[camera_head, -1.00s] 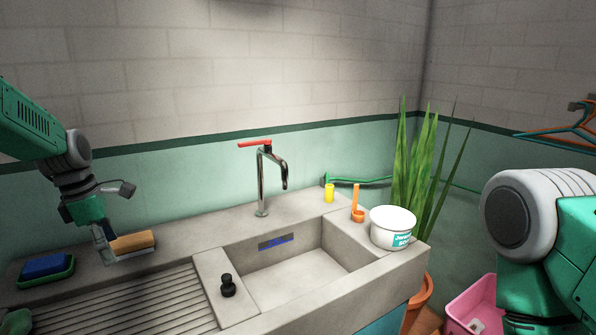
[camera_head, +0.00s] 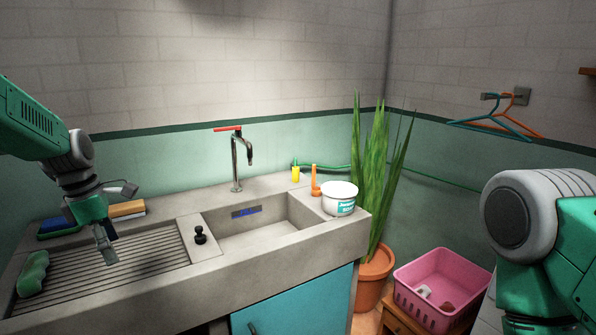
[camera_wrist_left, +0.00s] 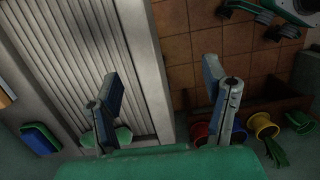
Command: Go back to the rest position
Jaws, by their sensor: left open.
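My left gripper (camera_head: 106,246) hangs above the ribbed draining board of the sink, at the left of the head view. In the left wrist view its two fingers (camera_wrist_left: 166,108) stand wide apart with nothing between them. My left arm comes in from the left edge. Only the upper part of my right arm shows at the right edge of the head view; its gripper is out of the picture.
A concrete sink (camera_head: 278,245) with a tap (camera_head: 236,165) fills the left and middle. A green scrubber (camera_head: 32,274), brown sponge (camera_head: 127,209) and white tub (camera_head: 340,199) sit on it. A plant (camera_head: 376,180) and pink basket (camera_head: 440,278) stand to the right.

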